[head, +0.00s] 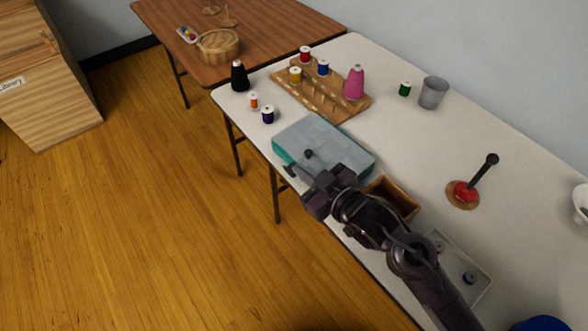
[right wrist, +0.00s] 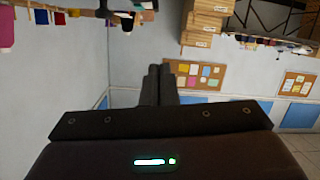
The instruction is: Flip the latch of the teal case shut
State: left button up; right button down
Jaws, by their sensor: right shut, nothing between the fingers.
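The teal case (head: 318,136) lies on the white table, near its front edge, with a pale grey-blue top and teal sides. Its lid looks down. I cannot make out its latch; my right gripper hides part of the case's front side. My right gripper (head: 291,170) is at that front side, over the table edge; I cannot tell whether it touches the case. Its fingers are together and empty, and they also show in the right wrist view (right wrist: 158,86). My left gripper is not in view.
A wooden spool rack (head: 327,106) stands behind the case, with a black cone (head: 239,76) and loose spools to its left. A small wooden box (head: 394,196) and a grey tray (head: 467,266) are to the right, near my right arm.

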aim_at(291, 175)
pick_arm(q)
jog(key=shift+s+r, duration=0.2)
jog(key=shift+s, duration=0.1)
pick_arm(e)
jog(key=w+a+f, duration=0.2)
jog(key=w+f, duration=0.2)
jog(key=f, duration=0.1)
jog(key=shift+a+f+n, duration=0.2)
jog(key=shift+f+n, duration=0.05)
jog(key=shift+n, duration=0.15)
jog(key=shift+s+a+p, duration=0.1)
jog(key=shift+s+p, duration=0.05)
jog(key=shift+p, duration=0.15)
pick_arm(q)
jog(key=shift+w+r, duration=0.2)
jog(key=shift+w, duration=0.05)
pick_arm(e)
jog(key=shift+f, duration=0.25)
jog(key=shift+r, duration=0.1)
